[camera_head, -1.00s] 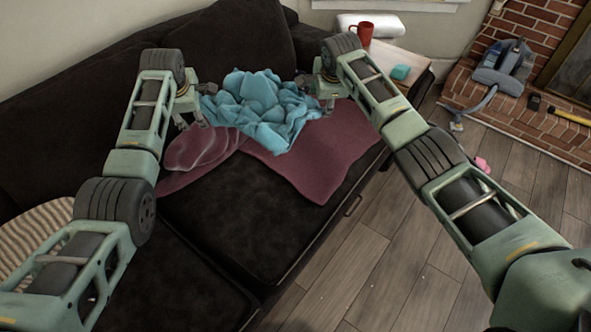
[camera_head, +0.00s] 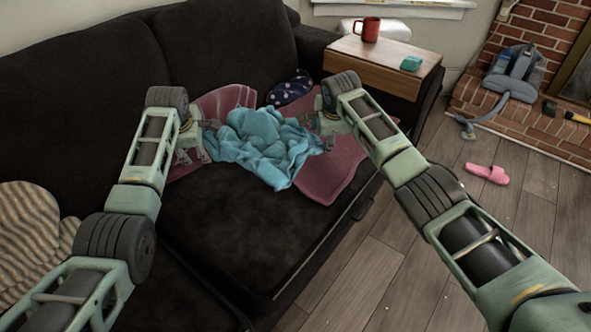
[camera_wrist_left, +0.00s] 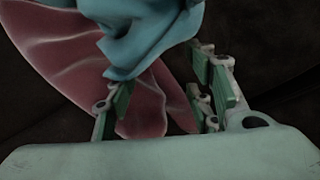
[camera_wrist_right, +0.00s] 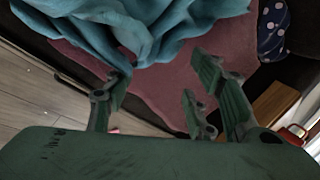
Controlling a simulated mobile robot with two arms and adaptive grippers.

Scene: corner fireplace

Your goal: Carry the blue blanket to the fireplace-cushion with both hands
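The crumpled blue blanket (camera_head: 262,143) is between my two grippers, above a maroon blanket on the dark sofa; I cannot tell whether it is clear of it. My left gripper (camera_head: 203,141) is at its left side. In the left wrist view its fingers (camera_wrist_left: 160,95) are apart, with blue cloth (camera_wrist_left: 150,40) at and beyond the tips. My right gripper (camera_head: 322,133) is at its right side. In the right wrist view its fingers (camera_wrist_right: 160,88) are also apart, with blue cloth (camera_wrist_right: 150,30) beyond them. The brick fireplace ledge (camera_head: 540,135) is at right. I cannot make out a cushion there.
The maroon blanket (camera_head: 335,172) and a polka-dot pillow (camera_head: 291,88) lie on the sofa (camera_head: 225,225). A side table (camera_head: 385,62) holds a red mug (camera_head: 370,29) and a teal object (camera_head: 411,63). A pink slipper (camera_head: 487,173) lies on the open floor.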

